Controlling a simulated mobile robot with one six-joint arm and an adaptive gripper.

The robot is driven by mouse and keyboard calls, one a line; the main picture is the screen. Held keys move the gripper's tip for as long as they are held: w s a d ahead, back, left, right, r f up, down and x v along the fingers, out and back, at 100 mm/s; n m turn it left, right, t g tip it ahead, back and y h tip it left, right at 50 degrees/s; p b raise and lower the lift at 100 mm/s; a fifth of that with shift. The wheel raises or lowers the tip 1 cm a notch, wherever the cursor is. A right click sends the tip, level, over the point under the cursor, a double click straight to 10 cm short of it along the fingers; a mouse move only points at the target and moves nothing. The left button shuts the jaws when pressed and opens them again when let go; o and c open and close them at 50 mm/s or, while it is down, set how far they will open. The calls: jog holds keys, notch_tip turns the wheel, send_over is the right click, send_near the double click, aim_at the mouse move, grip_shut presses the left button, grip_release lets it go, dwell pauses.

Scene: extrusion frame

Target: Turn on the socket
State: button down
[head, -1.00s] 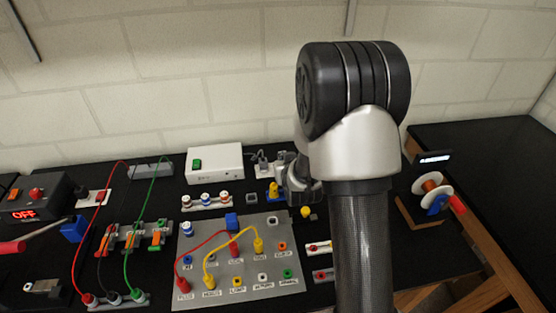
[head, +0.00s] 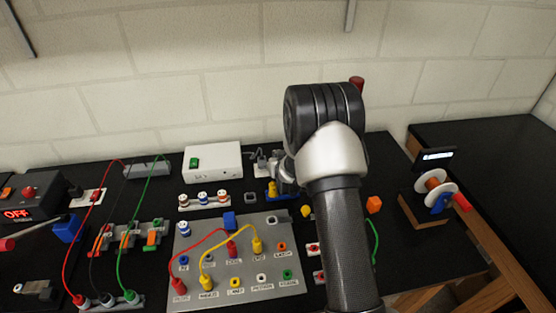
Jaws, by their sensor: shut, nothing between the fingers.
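A white wall-side socket block (head: 262,158) with grey plugs or cords stands at the back of the bench, right of the white box; its right part is hidden by my arm. Another white plate with a red switch (head: 96,195) lies at the left, and a dark plug or cord meets it. I cannot tell either switch's position. My gripper (head: 279,182) is shut and empty, close in front of the back socket block and beside a blue and yellow part (head: 272,190). Its fingertips are small and partly hidden, so contact cannot be told.
A white box (head: 213,162) with a green switch stands left of my gripper. A grey panel (head: 220,291) with red and yellow leads lies in front. A display reading OFF (head: 18,214) is at far left.

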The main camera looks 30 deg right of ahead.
dwell(0.3)
jog(key=shift+w+f+g+p, duration=0.1)
jog(key=shift+w+g+p, duration=0.1)
jog(key=shift+g+p, duration=0.1)
jog(key=shift+f, duration=0.2)
jog(key=shift+s, duration=0.2)
jog(key=shift+s+a+f+b, duration=0.2)
jog(key=shift+s+b, duration=0.1)
jog(key=shift+s, duration=0.35)
